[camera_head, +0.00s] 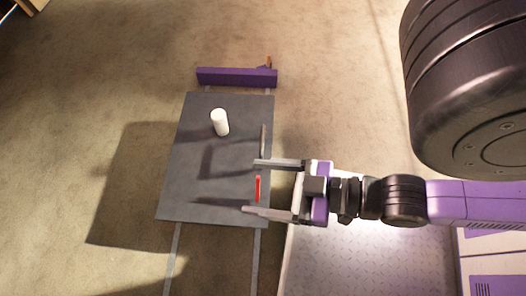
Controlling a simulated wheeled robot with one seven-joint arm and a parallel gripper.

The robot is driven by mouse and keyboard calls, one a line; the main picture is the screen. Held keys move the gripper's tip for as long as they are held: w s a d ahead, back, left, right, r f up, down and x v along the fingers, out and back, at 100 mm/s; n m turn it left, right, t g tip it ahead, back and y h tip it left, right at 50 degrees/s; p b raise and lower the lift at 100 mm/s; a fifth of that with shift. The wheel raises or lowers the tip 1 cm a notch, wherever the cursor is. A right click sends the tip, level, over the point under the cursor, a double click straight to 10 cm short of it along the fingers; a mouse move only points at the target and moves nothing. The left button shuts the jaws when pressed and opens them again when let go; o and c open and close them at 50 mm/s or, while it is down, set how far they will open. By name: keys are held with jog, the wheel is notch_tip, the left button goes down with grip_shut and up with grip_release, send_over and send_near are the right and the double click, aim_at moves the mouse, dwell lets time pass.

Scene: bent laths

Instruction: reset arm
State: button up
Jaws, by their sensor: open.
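My gripper (249,186) reaches in from the right over the right edge of the dark grey table (181,205). Its two fingers are wide apart with no object held between them. A thin red piece (258,189) shows between the fingers near the table's right edge; I cannot tell its height relative to them. A thin grey lath (263,140) lies along the right edge, just above the upper finger in the picture. A white cylinder (220,122) is on the upper middle of the table, apart from my gripper.
A purple bar (236,77) is beyond the table's far edge, with a small brown item (268,63) at its right end. The table's left and lower left are clear. Brown floor (60,120) surrounds it, and a wooden object (33,5) shows at the top left corner.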

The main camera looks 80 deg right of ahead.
jog(key=shift+r, duration=0.15)
notch_tip(320, 180, up, 29)
jog(key=p, duration=2.9)
jog(key=shift+r+p, duration=0.15)
jog(key=shift+p, duration=0.15)
